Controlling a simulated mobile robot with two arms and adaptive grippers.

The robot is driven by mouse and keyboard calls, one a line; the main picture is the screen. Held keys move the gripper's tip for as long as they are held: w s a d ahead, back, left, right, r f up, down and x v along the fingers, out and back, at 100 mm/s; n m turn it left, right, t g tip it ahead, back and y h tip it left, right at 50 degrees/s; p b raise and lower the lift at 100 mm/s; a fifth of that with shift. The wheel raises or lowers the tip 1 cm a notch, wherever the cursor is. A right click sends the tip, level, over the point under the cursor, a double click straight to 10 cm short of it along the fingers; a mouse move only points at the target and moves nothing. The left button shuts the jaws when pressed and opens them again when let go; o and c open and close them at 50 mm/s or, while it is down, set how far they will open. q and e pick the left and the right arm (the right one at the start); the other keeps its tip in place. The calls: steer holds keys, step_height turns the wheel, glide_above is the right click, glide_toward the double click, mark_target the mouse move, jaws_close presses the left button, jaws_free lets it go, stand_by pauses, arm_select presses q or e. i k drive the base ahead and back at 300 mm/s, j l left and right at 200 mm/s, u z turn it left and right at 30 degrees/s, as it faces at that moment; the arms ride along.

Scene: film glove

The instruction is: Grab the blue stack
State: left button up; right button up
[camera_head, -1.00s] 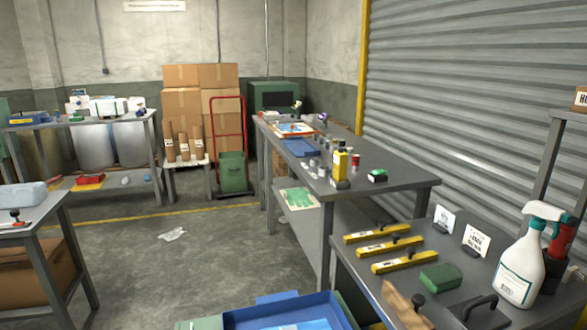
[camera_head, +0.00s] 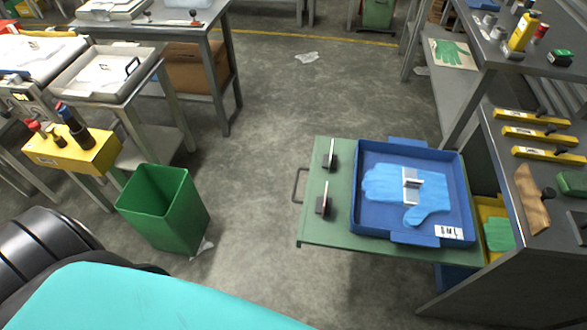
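The tray rests on a green pulled-out board (camera_head: 318,226) at the right of the view. Neither of my grippers shows.
A green bin (camera_head: 153,205) stands on the floor at left. A grey workbench (camera_head: 500,185) holds yellow bars at right. The floor between bin and board is clear, apart from paper scraps.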

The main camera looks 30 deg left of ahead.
mark_target(426, 193)
steer(key=k+j, duration=0.2)
steer(key=j, duration=0.2)
steer(key=k+j, duration=0.15)
steer(key=j, duration=0.2)
steer(key=k+j, duration=0.2)
steer(key=j, duration=0.2)
